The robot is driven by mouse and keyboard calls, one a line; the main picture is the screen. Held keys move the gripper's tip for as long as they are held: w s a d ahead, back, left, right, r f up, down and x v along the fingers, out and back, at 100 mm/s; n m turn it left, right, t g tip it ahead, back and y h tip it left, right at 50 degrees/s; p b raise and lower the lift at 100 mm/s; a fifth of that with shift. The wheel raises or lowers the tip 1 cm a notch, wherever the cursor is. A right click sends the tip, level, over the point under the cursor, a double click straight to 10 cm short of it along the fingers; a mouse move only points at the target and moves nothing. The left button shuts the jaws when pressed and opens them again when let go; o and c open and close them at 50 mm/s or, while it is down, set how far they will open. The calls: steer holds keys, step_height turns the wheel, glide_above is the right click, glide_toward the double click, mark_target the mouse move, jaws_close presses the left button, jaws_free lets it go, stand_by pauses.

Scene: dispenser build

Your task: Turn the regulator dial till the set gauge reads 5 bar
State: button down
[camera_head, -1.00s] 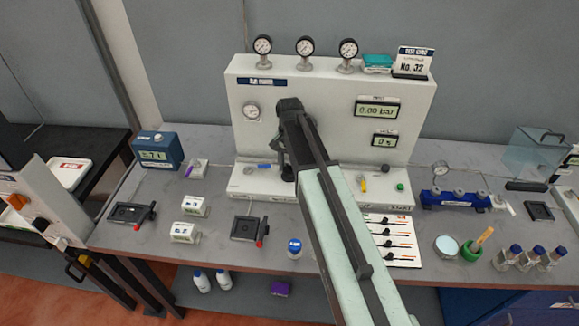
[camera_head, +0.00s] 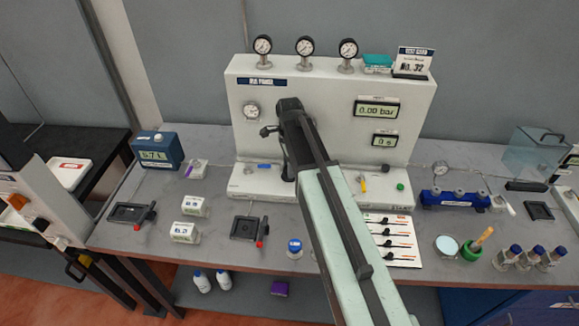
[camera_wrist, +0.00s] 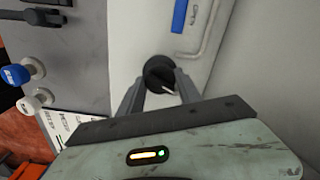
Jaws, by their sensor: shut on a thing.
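The regulator dial (camera_wrist: 157,68) is a round black knob with a white pointer line, seen in the wrist view on the pale panel. The line points down and slightly right in that view. My gripper (camera_wrist: 160,84) has one finger on each side of the dial and is shut on it. In the head view my arm hides the dial and the fingertips. A small round gauge (camera_head: 251,110) is set in the panel's front at upper left; I cannot read its needle or tell whether it is the set gauge. A display (camera_head: 377,110) reads 0.00 bar.
Three round gauges (camera_head: 305,46) stand on top of the panel (camera_head: 330,80). Blue (camera_head: 264,166) and yellow (camera_head: 363,184) handles lie on its base. Small devices and bottles stand on the grey bench around it.

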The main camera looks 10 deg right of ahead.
steer(key=shift+s+m, duration=0.1)
steer(key=shift+m, duration=0.8)
steer(key=c, duration=0.8)
jaws_free()
step_height(320, 180, up, 8)
steer(key=p, duration=0.8)
steer(key=shift+f, duration=0.1)
